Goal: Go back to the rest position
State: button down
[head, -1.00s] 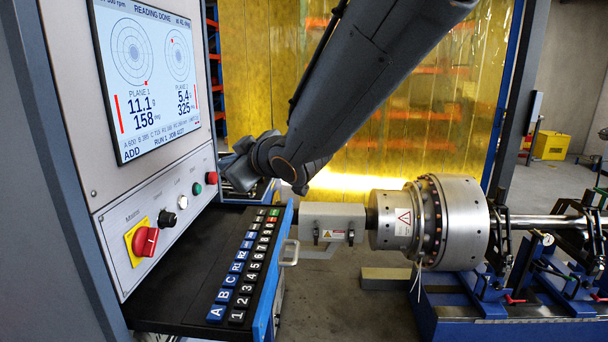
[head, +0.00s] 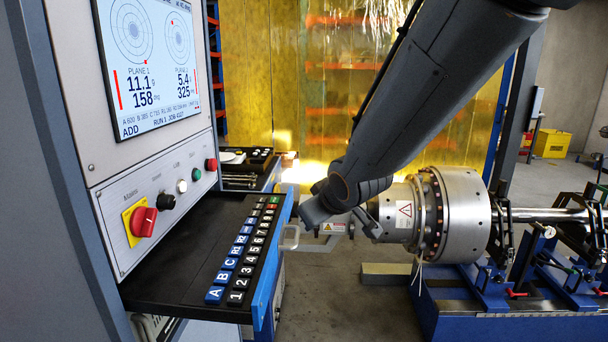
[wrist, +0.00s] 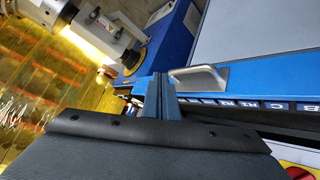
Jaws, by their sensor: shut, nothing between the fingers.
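My gripper (wrist: 160,84) is shut and empty in the wrist view, its two fingers together. In that view the fingers overlap the region by the silver handle (wrist: 203,78) on the blue drawer front; I cannot tell the exact gap. In the head view my arm reaches down from the upper right, and its wrist end hangs between the keypad drawer (head: 160,285) and the steel rotor (head: 464,215). The fingertips are hard to make out there. The wrist end hides part of the shaft housing left of the rotor.
The control cabinet with its screen (head: 150,65) and red switch (head: 143,221) stands at left. The rotor rests on a blue machine bed (head: 470,325). A tray of tools (head: 245,160) lies behind the drawer. Clear floor (head: 345,310) shows between drawer and bed.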

jog(key=s+d+f+m+g+h+b, duration=0.35)
jog(key=s+d+f, duration=0.55)
jog(key=d+f, duration=0.3)
jog(key=s+d+f+m+g+b, duration=0.1)
jog(key=s+d+f+m+g, duration=0.1)
jog(key=s, duration=0.3)
jog(key=s+d+f+m+g+b, duration=0.1)
jog(key=s+d+f+m+g, duration=0.1)
jog(key=s, duration=0.4)
notch_tip(320, 180, down, 2)
jog(key=shift+s+d+f+g, duration=0.25)
jog(key=shift+d+g, duration=0.1)
jog(key=shift+d, duration=0.3)
jog(key=shift+w+d, duration=0.1)
